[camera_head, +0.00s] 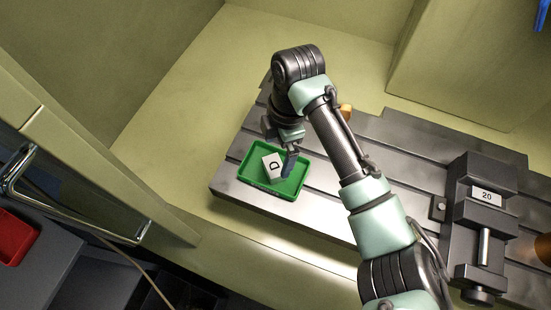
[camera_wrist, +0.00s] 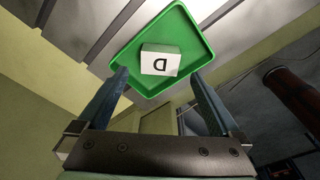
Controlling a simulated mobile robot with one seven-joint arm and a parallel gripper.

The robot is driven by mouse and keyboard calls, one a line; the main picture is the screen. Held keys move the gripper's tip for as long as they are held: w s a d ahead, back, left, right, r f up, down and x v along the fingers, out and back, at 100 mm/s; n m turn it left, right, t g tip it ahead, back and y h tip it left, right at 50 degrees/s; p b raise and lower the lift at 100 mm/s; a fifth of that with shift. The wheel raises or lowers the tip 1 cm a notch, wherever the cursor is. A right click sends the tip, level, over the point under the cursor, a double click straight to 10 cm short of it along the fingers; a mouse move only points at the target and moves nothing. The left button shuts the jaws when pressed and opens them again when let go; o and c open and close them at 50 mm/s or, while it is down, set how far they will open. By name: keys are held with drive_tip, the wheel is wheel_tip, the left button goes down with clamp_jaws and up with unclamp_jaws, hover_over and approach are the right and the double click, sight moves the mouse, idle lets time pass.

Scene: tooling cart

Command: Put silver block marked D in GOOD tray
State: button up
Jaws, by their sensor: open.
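The silver block marked D (camera_head: 273,165) sits inside the green tray (camera_head: 245,180), tilted relative to the tray's sides. In the wrist view the block (camera_wrist: 161,61) lies in the tray (camera_wrist: 196,33) with its D face toward the camera. Any label on the tray is too small to read. My gripper (camera_head: 281,160) is at the tray in the head view. In the wrist view my gripper (camera_wrist: 158,82) is open, with its two blue fingers apart on either side, below the block in the picture. I cannot tell whether a finger touches the block or tray.
The tray stands on a grey slotted plate (camera_head: 225,186). A dark vise (camera_head: 485,215) marked 20 stands at the right. A small orange thing (camera_head: 345,111) is partly hidden behind my arm. A red bin (camera_head: 14,236) is at the lower left, beyond a metal handle (camera_head: 75,222).

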wheel_tip(320, 180, up, 6)
drive_tip(key=shift+w+d+r+b, duration=0.15)
drive_tip(key=shift+d+r+b, duration=0.1)
drive_tip(key=shift+d+b, duration=0.1)
drive_tip(key=w+a+r+m+t+y, duration=0.1)
drive_tip(key=w+a+r+m+t, duration=0.1)
drive_tip(key=w+a+r+t, duration=0.3)
drive_tip(key=w+a+r+m+t+y, duration=0.2)
drive_tip(key=w+a+r+t, duration=0.15)
drive_tip(key=r, duration=0.35)
drive_tip(key=w+a+r+m+t+y, duration=0.1)
drive_tip(key=w+a+r+t, duration=0.1)
drive_tip(key=a+r, duration=0.45)
wheel_tip(320, 180, up, 33)
drive_tip(key=m+t+h, duration=0.5)
drive_tip(key=m+t, duration=1.2)
hover_over(281, 163)
drive_tip(key=s+a, duration=0.2)
drive_tip(key=s, duration=0.5)
drive_tip(key=shift+w+d, duration=0.15)
drive_tip(key=shift+d, duration=0.05)
